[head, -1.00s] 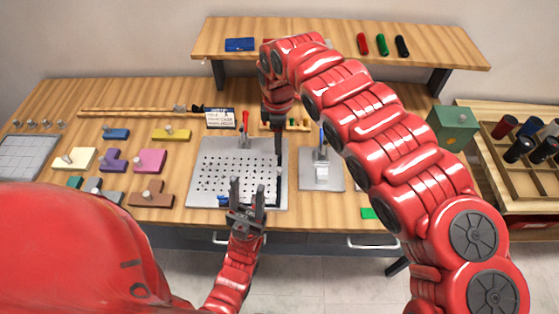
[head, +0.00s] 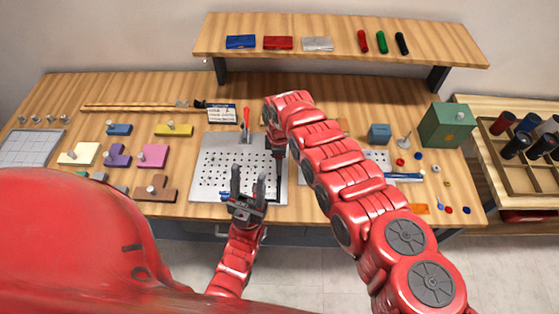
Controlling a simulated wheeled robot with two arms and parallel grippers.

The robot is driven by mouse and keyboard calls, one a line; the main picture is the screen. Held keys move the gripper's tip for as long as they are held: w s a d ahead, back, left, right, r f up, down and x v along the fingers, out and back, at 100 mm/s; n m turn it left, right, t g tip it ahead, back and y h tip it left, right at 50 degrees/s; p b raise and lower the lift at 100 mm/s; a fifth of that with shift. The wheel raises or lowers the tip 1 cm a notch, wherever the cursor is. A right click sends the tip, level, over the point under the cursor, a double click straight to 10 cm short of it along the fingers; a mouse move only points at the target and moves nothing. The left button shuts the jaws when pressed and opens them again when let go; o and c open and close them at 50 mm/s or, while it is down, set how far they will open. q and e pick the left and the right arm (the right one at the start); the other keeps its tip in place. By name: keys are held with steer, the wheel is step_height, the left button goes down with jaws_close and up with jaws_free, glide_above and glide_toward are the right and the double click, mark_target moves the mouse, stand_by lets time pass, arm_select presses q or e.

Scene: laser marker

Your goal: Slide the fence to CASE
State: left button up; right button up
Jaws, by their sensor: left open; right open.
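A grey plate with a grid of holes (head: 215,165) lies on the bench. A dark upright piece shows at its right side by my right gripper; I cannot tell whether it is the fence. No CASE mark is readable. My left gripper (head: 248,186) is open and empty, fingers pointing away from me over the plate's front part. A blue item (head: 225,197) lies beside it at the plate's front edge. My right gripper (head: 278,153) points down at the plate's right edge; its fingers look narrow and partly merge with the dark piece. My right arm hides part of the bench.
A card (head: 222,113) and a red-handled tool (head: 246,120) stand behind the plate. A wooden rail (head: 140,108) lies at the back left. Coloured blocks (head: 153,156) are at left. A green box (head: 447,125) and small parts are at right. A shelf (head: 350,45) spans the back.

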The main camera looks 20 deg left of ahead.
steer(key=shift+c, duration=0.2)
jaws_close()
stand_by(1.2)
